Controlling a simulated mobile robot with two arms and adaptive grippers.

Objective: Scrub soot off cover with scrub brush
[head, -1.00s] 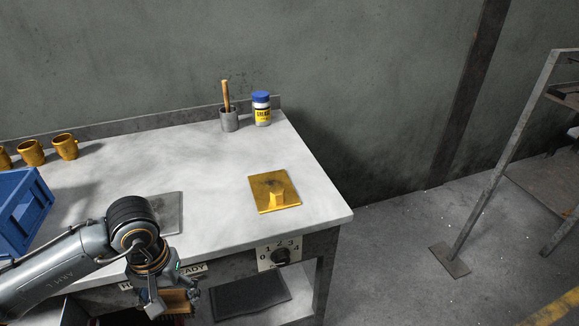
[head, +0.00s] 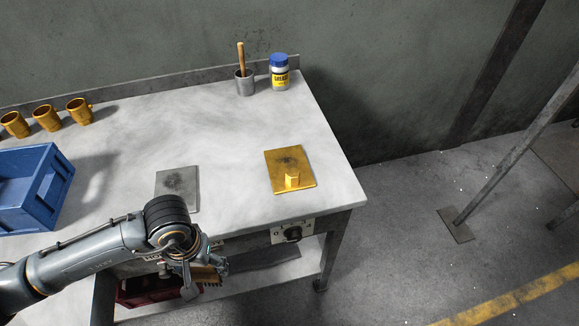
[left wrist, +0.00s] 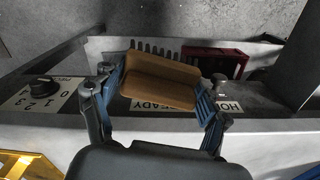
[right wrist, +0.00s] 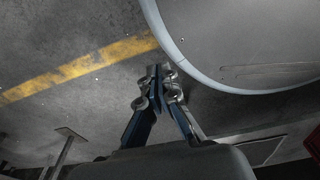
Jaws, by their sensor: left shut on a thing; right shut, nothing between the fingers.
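The cover (head: 288,160), a yellow square plate with a raised block handle, lies flat on the bench's right part. A dark soot patch shows on it behind the handle. My left gripper (head: 204,276) is in front of the bench's front edge, left of the cover and apart from it. It is shut on the scrub brush (left wrist: 160,82), a brown block with dark bristles on its far side. The brush (head: 209,274) is partly hidden by the gripper in the head view. My right gripper (right wrist: 157,86) is shut and empty above the floor, seen only in the right wrist view.
A grey plate (head: 177,180) with a dark smudge lies left of the cover. A blue crate (head: 30,190), several yellow mugs (head: 47,117), a grey cup (head: 245,86) with a wooden handle in it and a blue-capped jar (head: 279,74) stand on the bench (head: 215,130). Its middle is clear.

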